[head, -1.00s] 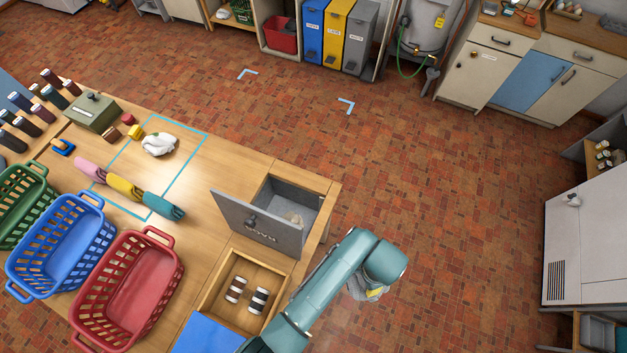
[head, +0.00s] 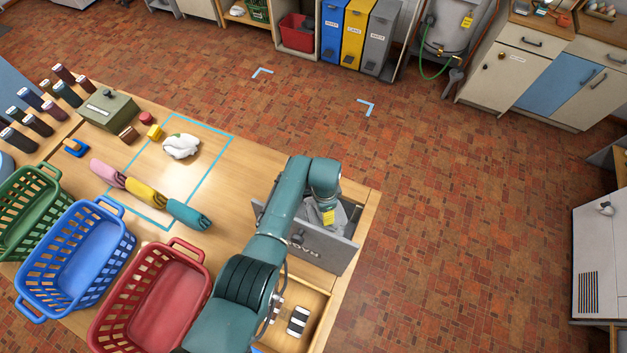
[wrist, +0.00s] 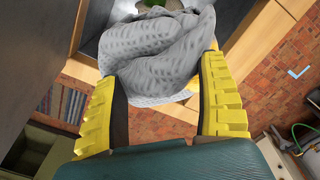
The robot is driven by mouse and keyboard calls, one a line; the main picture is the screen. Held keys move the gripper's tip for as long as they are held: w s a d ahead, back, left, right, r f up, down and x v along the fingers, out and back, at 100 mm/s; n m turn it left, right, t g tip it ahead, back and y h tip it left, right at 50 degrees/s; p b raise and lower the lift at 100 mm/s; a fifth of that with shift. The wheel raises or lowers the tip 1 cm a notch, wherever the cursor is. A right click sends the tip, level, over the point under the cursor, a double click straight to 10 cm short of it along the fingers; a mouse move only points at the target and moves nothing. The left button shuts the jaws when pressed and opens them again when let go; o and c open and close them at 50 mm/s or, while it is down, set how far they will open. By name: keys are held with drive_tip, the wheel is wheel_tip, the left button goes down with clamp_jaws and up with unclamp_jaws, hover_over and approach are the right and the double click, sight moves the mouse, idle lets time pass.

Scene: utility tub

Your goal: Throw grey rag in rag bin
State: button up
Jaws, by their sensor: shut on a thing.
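The grey rag (wrist: 165,50) is bunched between the two yellow fingers of my gripper (wrist: 158,75) in the wrist view. My gripper is shut on it. In the head view my gripper (head: 328,220) points down over the bin opening in the bench, and a bit of the grey rag (head: 341,214) shows beside it. My arm and the rag hide most of the bin's inside. Whether the rag touches the bin is unclear.
A white cloth (head: 181,146) lies inside the blue outline on the bench. Rolled pink, yellow and teal (head: 189,214) cloths lie before it. Red (head: 187,330), blue and green baskets stand at left. An open wooden compartment (head: 313,300) is below the panel.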

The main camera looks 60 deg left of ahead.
wheel_tip(320, 180, down, 5)
drive_tip(key=b, duration=0.4)
drive_tip(key=shift+w+d+f, duration=0.1)
drive_tip(key=shift+d+f, duration=0.05)
drive_tip(key=o, duration=1.1)
wheel_tip(320, 180, up, 12)
drive_tip(key=shift+r, duration=0.1)
